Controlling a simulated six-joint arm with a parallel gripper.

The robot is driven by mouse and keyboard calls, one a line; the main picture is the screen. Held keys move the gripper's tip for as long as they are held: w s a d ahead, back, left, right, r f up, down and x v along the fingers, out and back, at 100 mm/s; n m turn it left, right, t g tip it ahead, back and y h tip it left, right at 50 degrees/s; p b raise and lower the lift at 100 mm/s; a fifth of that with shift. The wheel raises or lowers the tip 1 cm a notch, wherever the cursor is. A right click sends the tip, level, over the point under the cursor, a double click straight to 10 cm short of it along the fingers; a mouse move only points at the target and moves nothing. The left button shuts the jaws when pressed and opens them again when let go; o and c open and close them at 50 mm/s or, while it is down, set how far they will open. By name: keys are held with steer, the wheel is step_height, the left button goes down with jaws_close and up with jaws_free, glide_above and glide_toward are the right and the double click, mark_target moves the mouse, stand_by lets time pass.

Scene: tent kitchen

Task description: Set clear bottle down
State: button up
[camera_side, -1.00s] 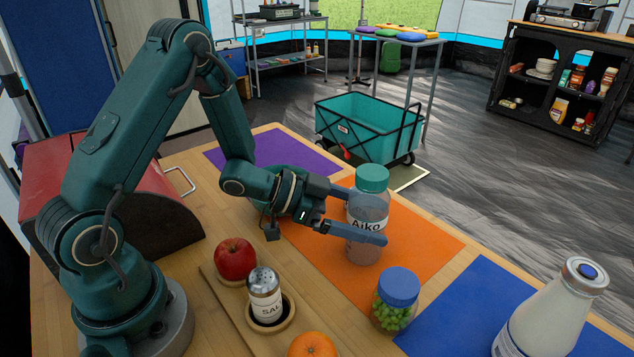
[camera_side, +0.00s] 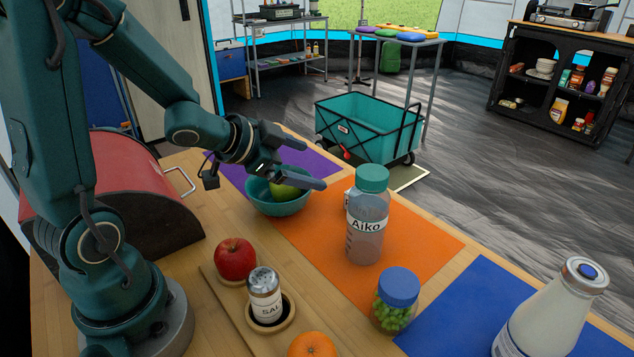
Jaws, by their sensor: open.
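The clear bottle (camera_side: 366,238) has a teal lid and a label reading "Aiko". It stands upright on the orange mat (camera_side: 426,240). My gripper (camera_side: 314,165) is open and empty, up and to the left of the bottle in the picture and apart from it. The gripper's fingers are above a teal bowl (camera_side: 268,203) holding a green fruit (camera_side: 284,191), and partly hide both.
A jar of green grapes (camera_side: 393,312) with a blue lid stands in front of the bottle. A white bottle (camera_side: 548,318) is at the right. A red apple (camera_side: 235,258), a salt shaker (camera_side: 264,290) and an orange (camera_side: 312,346) line the front. A small pale object (camera_side: 348,198) shows behind the clear bottle.

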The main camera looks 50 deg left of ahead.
steer(key=s+d+r+n+g, duration=0.2)
steer(key=s+d, duration=0.2)
steer(key=s, duration=0.4)
steer(key=s+d+r+n+g, duration=0.2)
steer(key=s+d+n+g, duration=0.1)
steer(key=s, duration=0.5)
steer(key=shift+s+d, duration=0.25)
steer(key=shift+d, duration=0.25)
